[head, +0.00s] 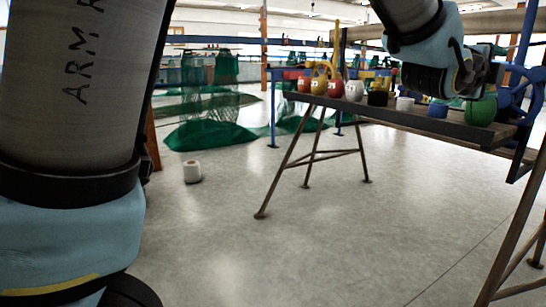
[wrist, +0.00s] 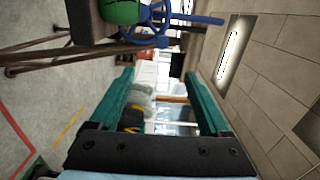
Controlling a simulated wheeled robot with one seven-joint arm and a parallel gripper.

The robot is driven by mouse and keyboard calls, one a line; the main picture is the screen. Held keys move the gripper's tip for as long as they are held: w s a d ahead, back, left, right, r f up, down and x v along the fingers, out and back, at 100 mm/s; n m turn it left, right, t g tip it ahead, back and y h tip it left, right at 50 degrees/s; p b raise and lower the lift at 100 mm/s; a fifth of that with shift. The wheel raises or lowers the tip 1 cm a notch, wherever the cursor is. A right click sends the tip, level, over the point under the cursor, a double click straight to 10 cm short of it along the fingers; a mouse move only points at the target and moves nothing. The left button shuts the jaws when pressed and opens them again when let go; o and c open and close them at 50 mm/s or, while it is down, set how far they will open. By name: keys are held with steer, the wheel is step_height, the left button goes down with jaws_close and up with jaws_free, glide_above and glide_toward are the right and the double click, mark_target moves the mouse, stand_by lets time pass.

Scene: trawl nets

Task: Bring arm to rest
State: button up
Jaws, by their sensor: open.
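My arm reaches across the upper right of the head view, its dark wrist end above the right part of a long workbench (head: 410,117). The fingers cannot be made out there. In the wrist view my gripper (wrist: 157,75) shows two green fingers spread wide apart with nothing held between them. The wrist view is turned on its side and looks along the hall, past the bench end with a green round object (wrist: 122,10) and a blue handwheel (wrist: 150,25).
The bench carries a row of small objects, among them a red pot (head: 335,89), a white pot (head: 354,90), a blue item (head: 437,110) and a green ball-like item (head: 481,109). Green nets (head: 210,130) hang behind.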

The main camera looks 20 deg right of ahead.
steer(key=w+a+f+n+t+y, duration=0.2)
steer(key=w+a+f+n+y, duration=0.15)
steer(key=w+a+f, duration=0.45)
steer(key=w+a+f+n+t+y, duration=0.1)
steer(key=w+a+f+n+y, duration=0.2)
steer(key=w+a+n, duration=0.45)
steer(key=w+a+f+n+y, duration=0.2)
steer(key=w+a+f, duration=0.2)
steer(key=a, duration=0.3)
steer(key=w+a+f+n+y, duration=0.3)
steer(key=w+a+f, duration=0.1)
steer(key=a+f, duration=0.15)
steer(key=s+a+f+n+g+y, duration=0.15)
steer(key=a+f+n, duration=0.25)
steer(key=a, duration=0.6)
steer(key=s+a+f+n+g+y, duration=0.1)
steer(key=a+f+n+y, duration=0.3)
steer(key=a, duration=0.7)
steer(key=s+a+f+n+g, duration=0.3)
steer(key=s+a+n+g, duration=0.1)
steer(key=s+a+n, duration=0.6)
step_height(320, 180, up, 34)
steer(key=w+a+m+p, duration=0.1)
steer(key=m+p, duration=0.1)
steer(key=p, duration=3.2)
steer(key=shift+w, duration=0.25)
steer(key=shift+f+t, duration=0.15)
steer(key=shift+t, duration=0.1)
